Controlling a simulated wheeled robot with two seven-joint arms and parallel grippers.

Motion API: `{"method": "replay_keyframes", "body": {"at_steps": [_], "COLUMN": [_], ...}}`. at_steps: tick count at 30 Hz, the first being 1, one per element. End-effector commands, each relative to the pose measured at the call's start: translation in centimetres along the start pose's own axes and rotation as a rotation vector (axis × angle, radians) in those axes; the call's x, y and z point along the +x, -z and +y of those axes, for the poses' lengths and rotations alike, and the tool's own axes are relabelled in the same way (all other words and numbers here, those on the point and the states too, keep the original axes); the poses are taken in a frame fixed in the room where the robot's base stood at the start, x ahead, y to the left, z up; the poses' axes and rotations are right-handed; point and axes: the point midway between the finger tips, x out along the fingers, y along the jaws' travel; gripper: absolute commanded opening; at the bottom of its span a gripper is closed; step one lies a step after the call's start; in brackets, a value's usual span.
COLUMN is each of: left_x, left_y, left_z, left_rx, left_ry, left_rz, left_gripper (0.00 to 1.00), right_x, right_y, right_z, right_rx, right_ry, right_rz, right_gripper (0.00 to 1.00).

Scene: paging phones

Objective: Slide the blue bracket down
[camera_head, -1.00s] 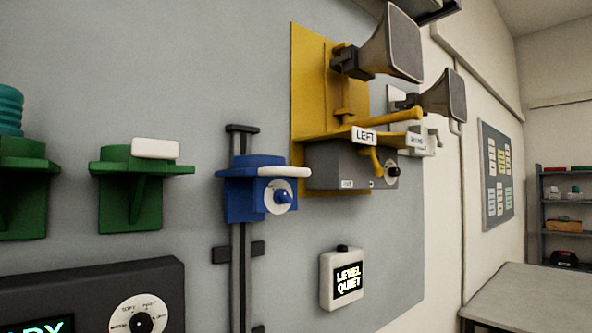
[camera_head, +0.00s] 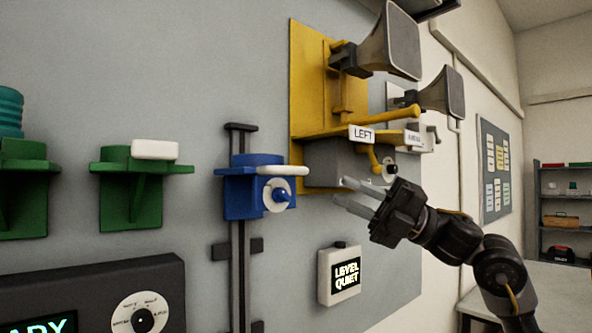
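The blue bracket (camera_head: 240,190) is mounted on a dark vertical rail (camera_head: 239,272) on the grey wall panel. It sits near the top of the rail. A white bar (camera_head: 283,171) lies on its right side, and a white disc with a blue knob (camera_head: 283,196) is on its front. My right gripper (camera_head: 342,193) is to the right of the bracket, pointing left, with its two fingers apart and nothing between them. It does not touch the bracket. My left gripper is not in view.
The yellow bracket (camera_head: 311,85) with horns (camera_head: 392,42) and a grey box is above my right gripper. Green brackets (camera_head: 130,200) are to the left. The rail below the blue bracket has dark side clamps.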

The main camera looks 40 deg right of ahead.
Motion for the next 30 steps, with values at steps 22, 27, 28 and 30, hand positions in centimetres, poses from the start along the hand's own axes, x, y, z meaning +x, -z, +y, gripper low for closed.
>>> {"method": "replay_keyframes", "body": {"at_steps": [22, 27, 28, 30], "left_x": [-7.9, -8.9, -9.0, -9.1], "left_y": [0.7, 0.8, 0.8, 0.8], "left_z": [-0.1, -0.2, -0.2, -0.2], "left_rx": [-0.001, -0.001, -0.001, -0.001], "left_ry": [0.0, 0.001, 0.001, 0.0], "left_rz": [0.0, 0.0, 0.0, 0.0], "left_gripper": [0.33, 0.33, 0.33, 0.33], "right_x": [8.9, 10.3, 10.5, 10.7], "right_y": [-0.1, -0.1, 0.0, 0.0], "right_z": [0.8, 0.5, 0.4, 0.4], "right_rx": [-0.002, -0.002, -0.002, -0.003], "right_ry": [-0.003, -0.002, -0.002, -0.002], "right_rz": [0.006, 0.005, 0.005, 0.005], "right_gripper": [0.23, 0.23, 0.23, 0.23]}}
